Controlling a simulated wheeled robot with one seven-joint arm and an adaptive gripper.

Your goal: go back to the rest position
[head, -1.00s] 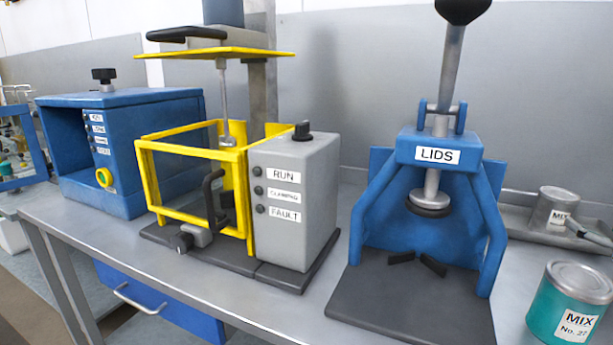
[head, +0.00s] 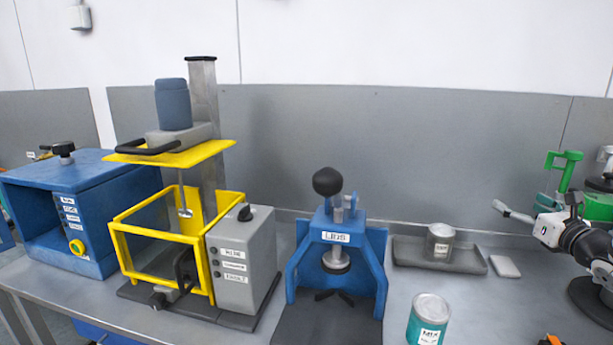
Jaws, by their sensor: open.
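My gripper is not clearly seen in the head view. The blue lid press (head: 337,262) marked LIDS stands on the bench in the middle, with its black-knobbed lever upright. The yellow-framed agitator (head: 160,243) stands to its left with its yellow top plate (head: 172,153) raised above the frame. A teal MIX can (head: 428,319) stands in front and to the right of the press, with its lid on. Nothing is seen holding any of these.
A blue cabinet machine (head: 95,205) stands at the left. A grey tray (head: 410,254) holding a metal can (head: 440,240) lies behind the teal can. A white-and-black device (head: 572,235) and green equipment (head: 565,170) crowd the right edge.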

